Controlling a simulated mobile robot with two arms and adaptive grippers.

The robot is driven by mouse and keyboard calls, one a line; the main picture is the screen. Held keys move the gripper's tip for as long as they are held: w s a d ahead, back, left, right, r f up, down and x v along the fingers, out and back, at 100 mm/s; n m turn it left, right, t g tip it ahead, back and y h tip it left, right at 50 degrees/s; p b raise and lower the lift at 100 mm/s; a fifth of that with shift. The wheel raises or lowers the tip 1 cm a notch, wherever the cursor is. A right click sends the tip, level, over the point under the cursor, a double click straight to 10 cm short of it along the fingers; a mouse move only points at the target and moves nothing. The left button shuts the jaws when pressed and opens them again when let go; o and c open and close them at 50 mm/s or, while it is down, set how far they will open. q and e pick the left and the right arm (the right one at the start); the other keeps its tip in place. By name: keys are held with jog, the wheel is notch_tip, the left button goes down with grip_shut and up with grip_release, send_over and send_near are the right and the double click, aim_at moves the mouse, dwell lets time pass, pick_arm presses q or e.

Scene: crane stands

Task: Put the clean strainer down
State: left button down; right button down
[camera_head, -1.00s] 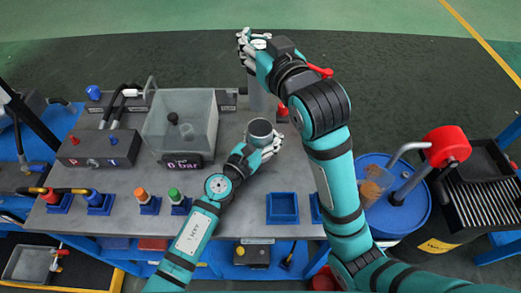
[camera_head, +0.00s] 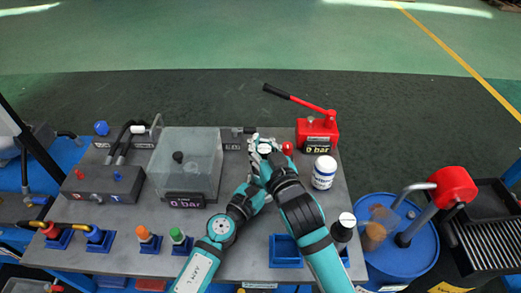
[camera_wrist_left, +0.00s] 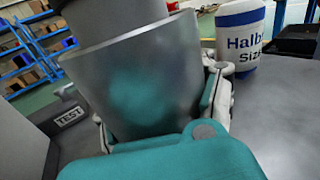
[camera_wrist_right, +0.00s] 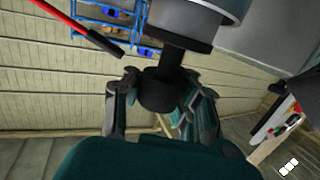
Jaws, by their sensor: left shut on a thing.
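My left gripper (camera_head: 262,178) is shut on a grey, semi-transparent metal cup (camera_wrist_left: 140,80), which fills the left wrist view. A darker grey cylinder (camera_wrist_left: 105,14) shows at the cup's mouth; I cannot tell whether this is the strainer. My right gripper (camera_head: 266,148) is close beside the left one over the bench. In the right wrist view its fingers (camera_wrist_right: 160,95) stand on either side of a black knob (camera_wrist_right: 158,92) on a stem. Whether they grip the knob is unclear. A grey round part (camera_wrist_right: 215,8) is above the stem. The arms hide much of this in the head view.
A white bottle with a blue band (camera_head: 323,172) stands right of the grippers. A red pump (camera_head: 317,133) is behind it. A clear tank (camera_head: 187,165) stands left. A blue tray (camera_head: 285,251) and a dark bottle with a white cap (camera_head: 343,228) are in front.

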jog(key=shift+f, duration=1.1)
jog(key=c, duration=1.2)
grip_release()
jog(key=shift+f, duration=0.1)
jog(key=shift+c, duration=0.2)
jog(key=v, duration=1.2)
jog(key=shift+d, duration=0.1)
pick_arm(q)
jog(key=shift+c, duration=0.7)
grip_release()
